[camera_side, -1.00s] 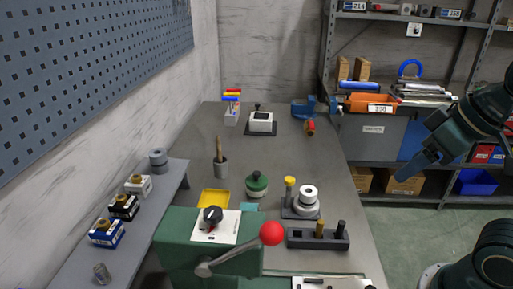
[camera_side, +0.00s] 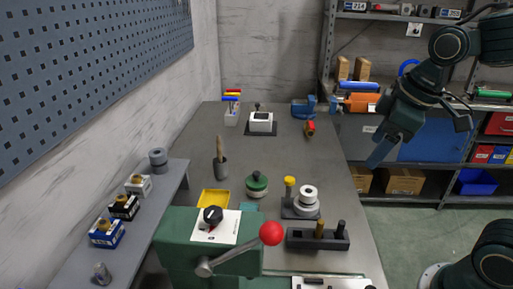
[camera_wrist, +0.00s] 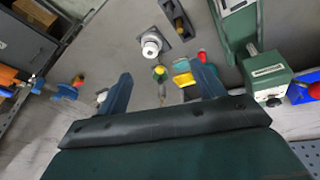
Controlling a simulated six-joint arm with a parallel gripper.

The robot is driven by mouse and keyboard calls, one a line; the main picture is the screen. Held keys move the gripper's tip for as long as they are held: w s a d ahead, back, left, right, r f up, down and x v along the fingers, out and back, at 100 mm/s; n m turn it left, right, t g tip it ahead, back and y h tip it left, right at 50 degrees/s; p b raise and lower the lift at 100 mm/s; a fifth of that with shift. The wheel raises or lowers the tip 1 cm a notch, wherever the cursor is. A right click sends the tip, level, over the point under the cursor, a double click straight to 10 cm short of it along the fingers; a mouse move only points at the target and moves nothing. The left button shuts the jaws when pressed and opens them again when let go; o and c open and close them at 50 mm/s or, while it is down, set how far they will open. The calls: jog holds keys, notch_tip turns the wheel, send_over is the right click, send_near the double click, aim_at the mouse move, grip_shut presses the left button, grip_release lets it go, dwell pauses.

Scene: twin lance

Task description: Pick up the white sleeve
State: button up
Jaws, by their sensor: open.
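The white sleeve (camera_side: 308,193), a short white round part with a hole in its top, stands upright on a dark base plate (camera_side: 289,213) on the bench. A yellow-topped post (camera_side: 289,183) stands just left of it. In the wrist view the white sleeve (camera_wrist: 151,42) shows beyond the fingertips, above and slightly left of the gap's middle. My gripper (camera_side: 378,156) is open and empty, in the air to the right of the bench edge, well apart from the sleeve. Its two blue fingers are spread in the wrist view (camera_wrist: 164,80).
A dark block with upright pegs (camera_side: 318,239) sits in front of the sleeve. A green machine with a red-knobbed lever (camera_side: 271,233) is at the near left. A green round-topped part (camera_side: 257,184) and yellow tray (camera_side: 214,198) lie left. The bench behind the sleeve is mostly clear.

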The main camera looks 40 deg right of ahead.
jog(key=w+d+f+n+g, duration=0.1)
jog(key=w+f+n, duration=0.3)
jog(key=w, duration=0.3)
jog(key=w+d+f+n+g+y, duration=0.1)
jog(key=w+d+f+n+g, duration=0.1)
jog(key=w+f+n, duration=0.3)
jog(key=w, duration=0.3)
jog(key=shift+f, duration=0.3)
jog(key=shift+f, duration=0.1)
send_over(309, 192)
jog(key=shift+s+a+f, duration=0.1)
jog(key=shift+s+f, duration=0.1)
jog(key=shift+f, duration=1.9)
jog(key=shift+s+a+f, duration=0.1)
jog(key=shift+s+f, duration=0.1)
jog(key=shift+f, duration=1.85)
jog(key=shift+w+a+f, duration=0.1)
jog(key=shift+a+f, duration=0.05)
jog(key=shift+f, duration=1.15)
jog(key=shift+w+a+f, duration=0.1)
jog(key=shift+f, duration=1.2)
